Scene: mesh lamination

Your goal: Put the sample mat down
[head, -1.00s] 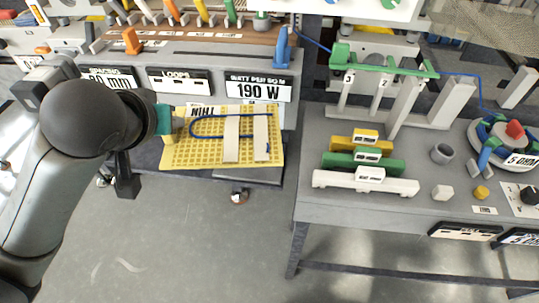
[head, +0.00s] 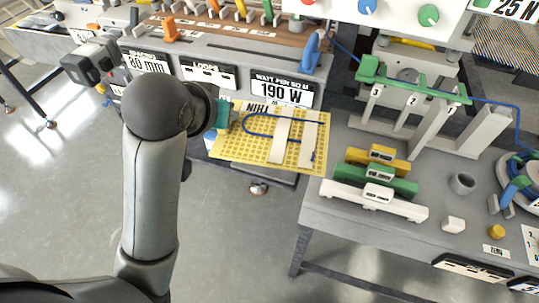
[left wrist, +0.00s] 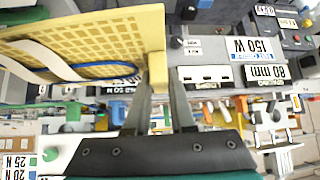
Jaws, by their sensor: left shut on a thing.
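The sample mat (head: 232,146) is a yellow perforated sheet with a blue cable loop and two pale strips on it. In the head view it is held roughly level in front of the grey bench with the 190 W label. My left gripper (left wrist: 162,88) is shut on a yellow block at the mat's edge, as the left wrist view shows, with the mat (left wrist: 110,38) reaching out to the left there. In the head view my arm comes to the mat's left edge and the fingertips are mostly hidden. My right gripper is out of view.
The grey bench (head: 225,55) behind the mat carries label plates and coloured tools. A grey table (head: 330,212) at the right holds yellow, green and white bars, a small cup and a green-topped rack (head: 410,80). Floor is open in front.

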